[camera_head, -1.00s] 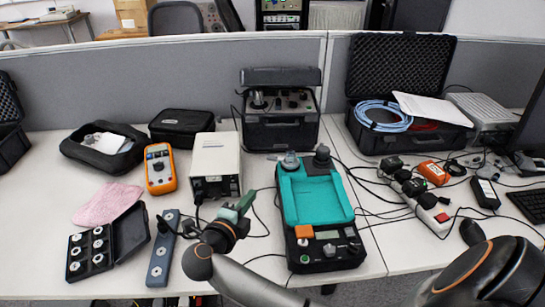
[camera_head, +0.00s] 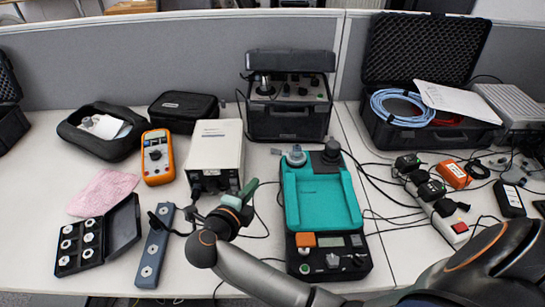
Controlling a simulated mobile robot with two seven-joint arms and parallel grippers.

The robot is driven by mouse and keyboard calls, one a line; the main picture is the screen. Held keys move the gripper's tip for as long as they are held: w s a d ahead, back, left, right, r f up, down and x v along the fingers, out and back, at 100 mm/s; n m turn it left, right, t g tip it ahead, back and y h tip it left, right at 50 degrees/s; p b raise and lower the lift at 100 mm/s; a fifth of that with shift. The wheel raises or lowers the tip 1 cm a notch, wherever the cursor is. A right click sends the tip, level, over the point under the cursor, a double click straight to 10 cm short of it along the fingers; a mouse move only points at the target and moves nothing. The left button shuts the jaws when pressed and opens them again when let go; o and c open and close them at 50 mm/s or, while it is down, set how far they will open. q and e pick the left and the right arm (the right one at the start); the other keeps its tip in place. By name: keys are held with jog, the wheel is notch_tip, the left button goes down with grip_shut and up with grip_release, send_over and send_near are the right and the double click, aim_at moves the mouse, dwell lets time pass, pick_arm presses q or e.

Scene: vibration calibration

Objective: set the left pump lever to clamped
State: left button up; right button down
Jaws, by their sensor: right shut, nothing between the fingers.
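My right gripper (camera_head: 248,191) comes in on the arm from the lower right. It is shut and empty, in front of the white box instrument (camera_head: 216,147) and left of the teal-topped device (camera_head: 322,203). That device has a grey round fitting (camera_head: 296,156) at its back left and a black one (camera_head: 331,151) at its back right. I cannot tell which part is the left pump lever, or its setting. My left gripper is not in view.
A black cased instrument (camera_head: 288,120) stands behind. An orange multimeter (camera_head: 157,157), a grey bar (camera_head: 154,250) and an open case of discs (camera_head: 82,246) lie left. A power strip (camera_head: 451,229) with cables lies right.

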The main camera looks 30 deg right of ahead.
aim_at(275, 154)
jog(key=x, duration=0.4)
jog(key=r+x, duration=0.1)
jog(key=x, duration=0.9)
jog(key=shift+w+d+r, duration=0.1)
jog(key=shift+w+r, duration=0.05)
jog(key=shift+r, duration=0.1)
jog(key=shift+f, duration=0.1)
